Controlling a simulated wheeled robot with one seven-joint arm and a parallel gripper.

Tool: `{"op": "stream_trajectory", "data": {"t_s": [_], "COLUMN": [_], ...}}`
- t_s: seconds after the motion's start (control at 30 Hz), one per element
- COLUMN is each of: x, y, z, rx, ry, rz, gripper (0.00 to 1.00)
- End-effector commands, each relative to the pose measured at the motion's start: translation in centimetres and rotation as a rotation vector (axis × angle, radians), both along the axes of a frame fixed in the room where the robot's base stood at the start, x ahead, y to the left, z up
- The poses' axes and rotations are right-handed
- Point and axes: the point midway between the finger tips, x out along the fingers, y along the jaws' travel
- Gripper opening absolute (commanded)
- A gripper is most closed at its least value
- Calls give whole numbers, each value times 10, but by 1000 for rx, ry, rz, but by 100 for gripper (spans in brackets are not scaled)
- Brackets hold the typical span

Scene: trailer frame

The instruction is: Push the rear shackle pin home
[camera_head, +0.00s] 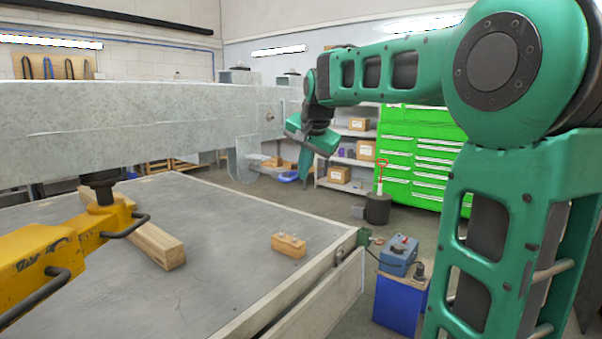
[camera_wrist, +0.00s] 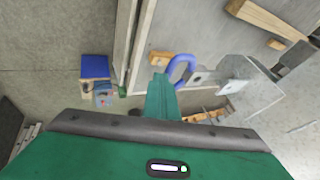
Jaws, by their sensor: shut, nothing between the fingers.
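The grey galvanized trailer beam (camera_head: 120,120) runs across the head view. A pale hanger plate (camera_head: 248,155) hangs under its right end. A small round metal head (camera_head: 269,117), possibly a pin, shows on the beam's end; I cannot tell how deep it sits. My gripper (camera_head: 305,180) is shut and empty, pointing down to the right of the plate. In the wrist view my gripper (camera_wrist: 160,80) appears beside a blue curved part (camera_wrist: 183,68) and the grey plate (camera_wrist: 238,88); contact cannot be told. The rear shackle pin is not clearly identifiable there.
A wooden block with small metal pieces (camera_head: 289,245) lies on the grey trailer deck (camera_head: 220,270). A yellow jack (camera_head: 60,255) and a timber (camera_head: 152,245) are at left. A blue box (camera_head: 400,302) stands on the floor right of the deck. Green drawers (camera_head: 410,155) are behind.

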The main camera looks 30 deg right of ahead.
Motion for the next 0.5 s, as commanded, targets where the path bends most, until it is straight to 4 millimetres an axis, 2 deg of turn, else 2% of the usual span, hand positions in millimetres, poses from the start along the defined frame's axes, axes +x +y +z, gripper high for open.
{"op": "stream_trajectory", "data": {"t_s": [0.3, 0.5], "x": [53, 71], "y": [19, 26], "z": [-1, -1], "rx": [-1, 0], "ry": [0, 2], "rz": [2, 1], "gripper": [0, 0]}}
